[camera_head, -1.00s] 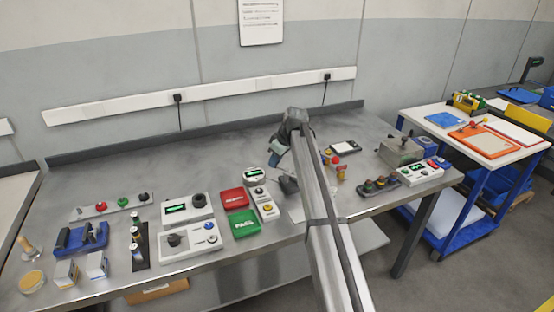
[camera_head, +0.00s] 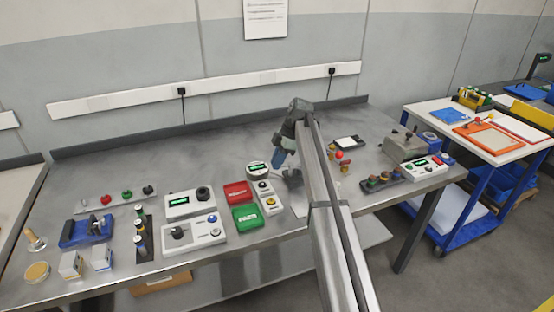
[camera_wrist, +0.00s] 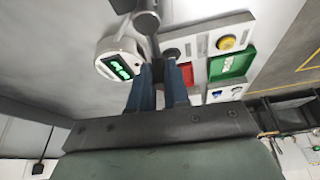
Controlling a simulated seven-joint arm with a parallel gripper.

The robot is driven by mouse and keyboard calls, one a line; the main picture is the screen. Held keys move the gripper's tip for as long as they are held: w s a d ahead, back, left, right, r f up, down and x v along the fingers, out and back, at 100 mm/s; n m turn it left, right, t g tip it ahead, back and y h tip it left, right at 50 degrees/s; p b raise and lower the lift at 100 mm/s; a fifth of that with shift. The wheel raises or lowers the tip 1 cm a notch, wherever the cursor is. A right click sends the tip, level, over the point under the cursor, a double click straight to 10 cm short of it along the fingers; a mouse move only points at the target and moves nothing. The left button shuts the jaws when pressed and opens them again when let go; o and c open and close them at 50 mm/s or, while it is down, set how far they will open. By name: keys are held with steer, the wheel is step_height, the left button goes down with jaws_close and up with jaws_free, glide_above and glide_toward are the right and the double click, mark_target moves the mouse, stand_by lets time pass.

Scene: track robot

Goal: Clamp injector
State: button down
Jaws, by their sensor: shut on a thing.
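My gripper (camera_head: 279,160) hangs low over the middle of the bench, and its two blue fingers (camera_wrist: 158,85) show in the wrist view. They are close together on the end of a grey metal lever (camera_wrist: 155,45). The lever runs up to a dark grey metal fixture (camera_wrist: 147,20), which also shows right of my gripper in the head view (camera_head: 292,175). The fixture is partly hidden by my arm. I cannot make out an injector clearly, nor whether the clamp is closed.
A round white gauge with a green display (camera_wrist: 118,66) stands close to the fingers. A white box with a yellow button (camera_wrist: 226,43) is also near. Red (camera_head: 237,191) and green (camera_head: 245,215) boxes lie left of my gripper. Clear bench lies behind.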

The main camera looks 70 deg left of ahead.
steer(key=shift+d+n, duration=0.25)
steer(key=shift+n, duration=0.35)
steer(key=shift+d, duration=0.1)
steer(key=c, duration=1.1)
jaws_free()
steer(key=v, duration=1.3)
steer(key=shift+a+r, duration=0.3)
steer(key=shift+r, duration=0.05)
steer(key=shift+w, duration=0.15)
